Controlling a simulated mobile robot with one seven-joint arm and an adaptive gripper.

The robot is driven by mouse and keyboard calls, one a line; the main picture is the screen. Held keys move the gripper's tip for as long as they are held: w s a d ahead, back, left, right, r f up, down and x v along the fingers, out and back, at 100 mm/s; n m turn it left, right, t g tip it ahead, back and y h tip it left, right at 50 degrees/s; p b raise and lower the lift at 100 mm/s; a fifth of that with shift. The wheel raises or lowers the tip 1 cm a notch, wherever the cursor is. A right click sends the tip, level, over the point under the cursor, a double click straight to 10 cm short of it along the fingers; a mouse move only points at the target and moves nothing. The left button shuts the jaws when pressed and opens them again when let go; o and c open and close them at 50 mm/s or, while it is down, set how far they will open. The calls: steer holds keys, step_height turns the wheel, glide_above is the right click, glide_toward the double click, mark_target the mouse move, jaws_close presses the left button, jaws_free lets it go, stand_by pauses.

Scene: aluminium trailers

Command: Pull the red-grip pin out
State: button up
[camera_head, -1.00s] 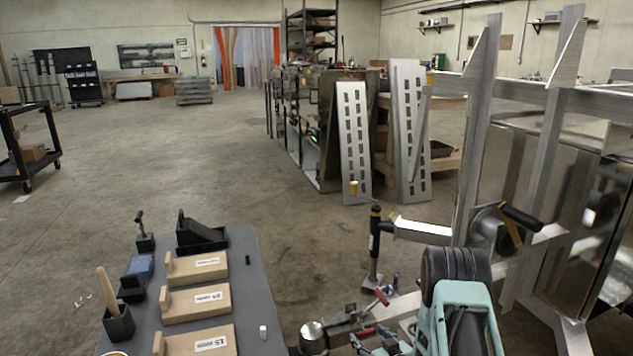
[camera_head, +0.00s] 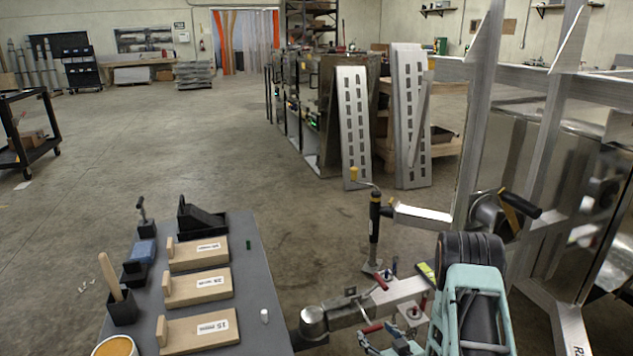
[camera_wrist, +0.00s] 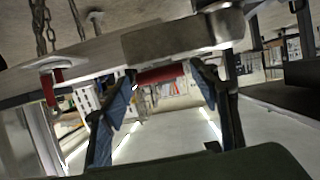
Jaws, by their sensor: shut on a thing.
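My gripper (camera_wrist: 163,95) has its two blue-padded fingers on either side of a horizontal red grip (camera_wrist: 160,75) in the wrist view, just below the metal coupler (camera_wrist: 185,38). In the head view this red grip (camera_head: 372,328) lies by my fingers, at the near side of the trailer tongue (camera_head: 350,314). The pin's shaft is hidden, so I cannot tell how far it sits in the coupler. Another red grip (camera_head: 380,281) stands on the far side of the tongue. A vertical red piece (camera_wrist: 52,86) hangs at left in the wrist view.
The jack post (camera_head: 375,230) rises just behind the tongue. The trailer frame (camera_head: 480,120) stands close on the right. A grey table (camera_head: 255,300) with wooden blocks is at left. Chains (camera_wrist: 42,25) hang at upper left in the wrist view. Open floor lies beyond.

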steer(key=shift+s+d+f, duration=0.15)
steer(key=shift+s+d, duration=0.1)
steer(key=shift+s, duration=0.3)
steer(key=shift+s+d+f, duration=0.15)
steer(key=shift+s+d, duration=0.05)
steer(key=shift+s, duration=0.3)
jaws_close()
steer(key=shift+s+d+r, duration=0.15)
steer(key=shift+s+r, duration=0.05)
steer(key=shift+s, duration=0.4)
